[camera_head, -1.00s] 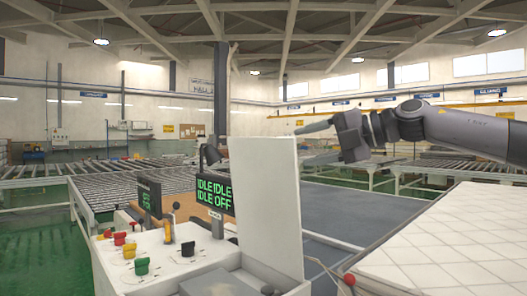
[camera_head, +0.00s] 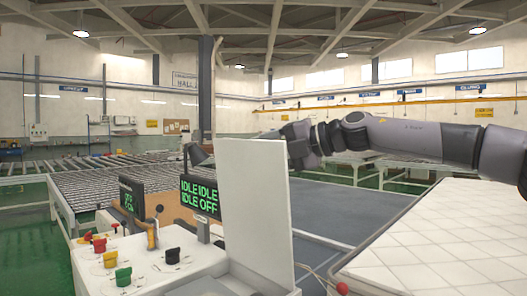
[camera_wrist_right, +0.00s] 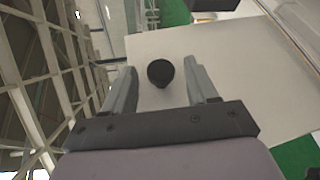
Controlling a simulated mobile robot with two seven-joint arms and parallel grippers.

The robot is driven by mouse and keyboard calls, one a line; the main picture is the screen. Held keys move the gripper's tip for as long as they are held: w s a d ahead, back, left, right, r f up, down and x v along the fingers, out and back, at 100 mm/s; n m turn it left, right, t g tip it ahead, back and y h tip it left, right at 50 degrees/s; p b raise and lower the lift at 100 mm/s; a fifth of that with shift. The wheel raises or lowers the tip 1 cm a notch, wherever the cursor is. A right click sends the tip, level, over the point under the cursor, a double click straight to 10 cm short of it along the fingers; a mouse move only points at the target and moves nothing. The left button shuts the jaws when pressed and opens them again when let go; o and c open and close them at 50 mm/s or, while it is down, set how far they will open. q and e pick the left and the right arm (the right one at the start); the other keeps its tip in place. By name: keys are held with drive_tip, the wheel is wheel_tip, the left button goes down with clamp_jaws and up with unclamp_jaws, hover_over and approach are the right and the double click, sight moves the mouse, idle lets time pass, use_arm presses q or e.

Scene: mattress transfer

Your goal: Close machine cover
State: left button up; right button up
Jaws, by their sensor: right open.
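The machine cover (camera_head: 256,215) is a white flat panel standing upright, open, on the white control box (camera_head: 95,262). My right gripper (camera_head: 272,135) is at the cover's top edge, its fingertips partly hidden behind the panel in the head view. In the right wrist view, my right gripper (camera_wrist_right: 158,70) is open, with a finger on each side of a round black knob (camera_wrist_right: 160,74) on a pale flat surface. My left gripper is not in view.
A screen with green text (camera_head: 200,197) stands left of the cover. Coloured knobs, among them a green one (camera_head: 123,276), sit on the control box. A white quilted mattress (camera_head: 440,245) lies at the right. Roller conveyors (camera_head: 110,186) stand behind.

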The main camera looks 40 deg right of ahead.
drive_tip(key=shift+w+a+f, duration=0.1)
drive_tip(key=shift+w+a, duration=0.05)
drive_tip(key=shift+w, duration=0.2)
clamp_jaws()
